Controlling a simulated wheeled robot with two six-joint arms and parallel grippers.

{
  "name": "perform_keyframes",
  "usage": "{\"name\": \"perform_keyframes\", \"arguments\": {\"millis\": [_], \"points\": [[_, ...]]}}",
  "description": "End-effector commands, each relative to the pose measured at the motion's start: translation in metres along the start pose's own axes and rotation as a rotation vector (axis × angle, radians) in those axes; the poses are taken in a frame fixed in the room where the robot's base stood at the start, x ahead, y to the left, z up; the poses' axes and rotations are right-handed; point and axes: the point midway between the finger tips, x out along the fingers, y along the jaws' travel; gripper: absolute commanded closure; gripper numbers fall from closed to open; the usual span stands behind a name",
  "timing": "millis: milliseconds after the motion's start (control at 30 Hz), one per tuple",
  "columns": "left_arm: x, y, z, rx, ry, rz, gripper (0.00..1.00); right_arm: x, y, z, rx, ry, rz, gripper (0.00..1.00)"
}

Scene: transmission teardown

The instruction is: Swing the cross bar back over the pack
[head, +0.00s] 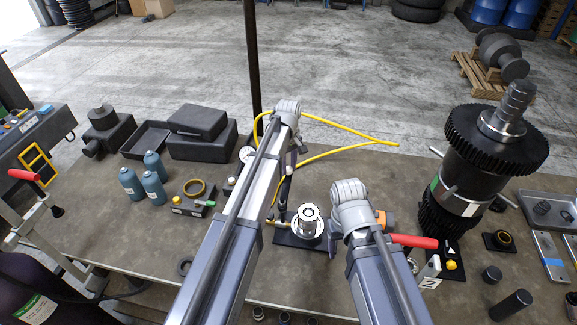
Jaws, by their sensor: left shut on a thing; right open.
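The pack (308,222) is a pale, round metal stack standing upright on a dark base plate (290,239) near the middle of the bench. My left gripper (291,160) is behind and left of the pack, partly hidden by its own arm. It is shut on a dark, narrow bar (285,192), which looks like the cross bar. The bar's far end and pivot are hidden, and I cannot tell how far it reaches over the pack. My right gripper (335,250) is open, just right of the pack, with its fingertips mostly hidden by its wrist.
A red handle (414,241) and a plate marked 2 (428,279) stand right of my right arm. A tall gear shaft (470,170) stands further right. A yellow hose (345,128) loops behind. Blue bottles (153,185) and dark cases (203,140) stand left.

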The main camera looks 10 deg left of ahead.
Motion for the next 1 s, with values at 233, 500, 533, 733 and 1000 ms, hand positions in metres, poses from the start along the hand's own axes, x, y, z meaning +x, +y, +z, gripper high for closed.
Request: {"name": "perform_keyframes", "arguments": {"millis": [233,500,533,733,1000], "points": [[0.0000,0.0000,0.0000,0.000,0.000,0.000,1.00,0.0000,0.0000,0.0000,0.000,0.000,0.000,0.33],[0.0000,0.0000,0.0000,0.000,0.000,0.000,1.00,0.0000,0.0000,0.0000,0.000,0.000,0.000,0.33],[0.0000,0.0000,0.0000,0.000,0.000,0.000,1.00,0.0000,0.0000,0.0000,0.000,0.000,0.000,0.33],[0.0000,0.0000,0.0000,0.000,0.000,0.000,1.00,0.0000,0.0000,0.0000,0.000,0.000,0.000,0.33],[0.0000,0.0000,0.0000,0.000,0.000,0.000,1.00,0.0000,0.0000,0.0000,0.000,0.000,0.000,0.33]]}}
